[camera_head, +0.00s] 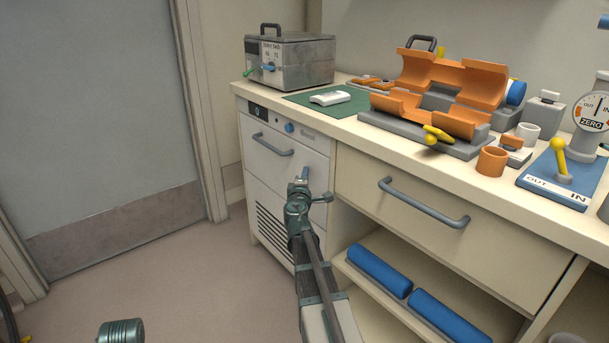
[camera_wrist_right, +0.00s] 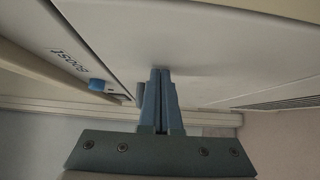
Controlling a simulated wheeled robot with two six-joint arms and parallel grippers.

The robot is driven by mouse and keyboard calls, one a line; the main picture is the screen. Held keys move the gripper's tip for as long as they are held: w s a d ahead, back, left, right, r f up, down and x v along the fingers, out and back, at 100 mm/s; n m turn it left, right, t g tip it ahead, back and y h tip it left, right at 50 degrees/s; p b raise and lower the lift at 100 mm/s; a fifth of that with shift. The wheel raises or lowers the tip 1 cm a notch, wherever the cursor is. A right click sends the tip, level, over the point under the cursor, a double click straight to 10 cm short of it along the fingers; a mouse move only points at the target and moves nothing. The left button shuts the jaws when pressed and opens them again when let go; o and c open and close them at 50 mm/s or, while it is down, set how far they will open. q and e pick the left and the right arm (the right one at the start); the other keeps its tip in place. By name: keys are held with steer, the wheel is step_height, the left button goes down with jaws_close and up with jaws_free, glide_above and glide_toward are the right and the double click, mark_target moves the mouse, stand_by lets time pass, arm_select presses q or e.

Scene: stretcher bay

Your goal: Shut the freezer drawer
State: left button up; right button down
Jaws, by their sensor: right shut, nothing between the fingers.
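The freezer (camera_head: 288,141) is the white unit under the left end of the counter, with a dark control strip and a blue knob on top. Its drawer front (camera_head: 262,163) carries a grey bar handle (camera_head: 272,145) and looks about flush with the unit; I cannot tell whether a small gap is left. My right gripper (camera_head: 304,173) is shut and empty, in front of the drawer front, right of the handle. In the right wrist view the closed fingertips (camera_wrist_right: 160,72) point at the white front (camera_wrist_right: 205,50), touching or very near it. My left gripper is out of view.
A counter drawer (camera_head: 440,215) with a grey handle is right of the freezer. Below it, blue rolls (camera_head: 378,271) lie on a shelf. A metal box (camera_head: 290,62) and an orange cradle (camera_head: 455,80) stand on the counter. Floor (camera_head: 190,270) on the left is mostly clear.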

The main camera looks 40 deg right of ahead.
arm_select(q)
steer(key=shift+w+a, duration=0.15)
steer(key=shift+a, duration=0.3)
arm_select(e)
steer(key=w+a+v, duration=0.2)
steer(key=v, duration=1)
steer(key=shift+s+a, duration=0.35)
steer(key=shift+a, duration=0.1)
